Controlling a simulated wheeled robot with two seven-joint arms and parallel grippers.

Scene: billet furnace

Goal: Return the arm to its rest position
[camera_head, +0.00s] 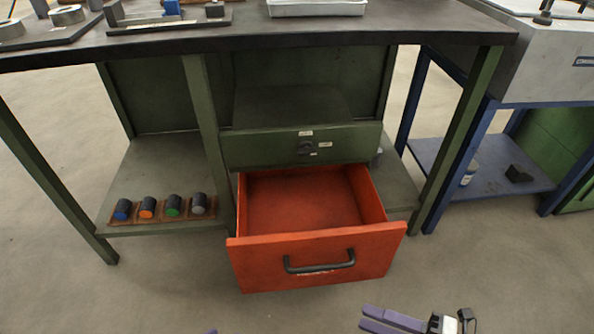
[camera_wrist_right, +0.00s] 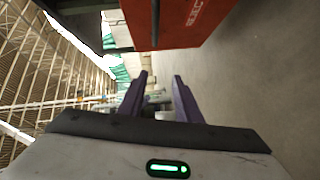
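My right gripper (camera_head: 364,316) shows at the bottom edge of the head view, in front of and below the orange drawer (camera_head: 315,257). Its two purple fingers are apart with nothing between them, as the right wrist view also shows (camera_wrist_right: 160,82). The gripper does not touch the drawer. A small purple tip of my left gripper (camera_head: 212,331) shows at the bottom edge; the rest of it is out of view. The orange drawer is pulled out and looks empty inside. Its black handle (camera_head: 320,264) is free. The drawer's front also shows at the top of the right wrist view (camera_wrist_right: 175,22).
A green workbench (camera_head: 260,40) stands above the drawer; a closed green drawer (camera_head: 290,144) sits over the open one. A blue stand (camera_head: 480,180) is at right. The floor in front is clear.

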